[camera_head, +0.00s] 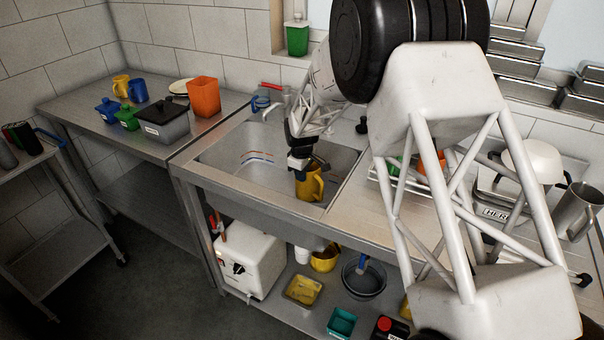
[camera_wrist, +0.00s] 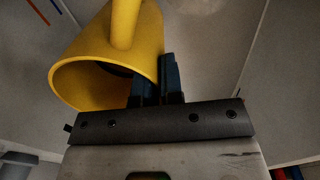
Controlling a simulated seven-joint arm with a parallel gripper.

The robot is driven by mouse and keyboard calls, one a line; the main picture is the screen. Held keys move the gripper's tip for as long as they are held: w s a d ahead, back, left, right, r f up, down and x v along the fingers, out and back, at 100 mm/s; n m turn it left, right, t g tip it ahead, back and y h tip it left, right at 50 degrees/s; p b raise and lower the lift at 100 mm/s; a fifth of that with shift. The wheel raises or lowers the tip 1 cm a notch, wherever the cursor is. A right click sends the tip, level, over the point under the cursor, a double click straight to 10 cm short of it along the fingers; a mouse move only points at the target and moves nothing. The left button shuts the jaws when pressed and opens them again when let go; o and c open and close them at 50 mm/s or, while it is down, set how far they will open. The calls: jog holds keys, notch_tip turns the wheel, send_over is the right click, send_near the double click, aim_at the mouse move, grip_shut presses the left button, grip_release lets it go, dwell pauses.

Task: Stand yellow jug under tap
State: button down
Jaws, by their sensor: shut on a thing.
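The yellow jug (camera_head: 312,187) is held by my gripper (camera_head: 300,165) over the right front part of the steel sink (camera_head: 222,155). In the wrist view the jug (camera_wrist: 92,75) lies tilted across the picture, its open mouth towards the lower left and its handle at the top. My gripper's dark fingers (camera_wrist: 157,85) are closed at the jug's rim, with the wall apparently between them. The grey tap (camera_head: 273,108) is at the sink's back edge, left of my arm and away from the jug. I cannot tell whether the jug touches the basin floor.
On the left table stand a yellow mug (camera_head: 121,85), a blue mug (camera_head: 138,90), a grey lidded box (camera_head: 164,120) and an orange container (camera_head: 204,96). A white appliance (camera_head: 248,262) is under the sink. My arm hides much of the right counter. The sink's left part is clear.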

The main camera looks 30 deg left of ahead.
jog(key=shift+f, duration=0.6)
dwell(0.8)
jog(key=c, duration=1.2)
grip_release()
jog(key=shift+r, duration=0.1)
jog(key=shift+s+r, duration=0.15)
jog(key=shift+r, duration=3.7)
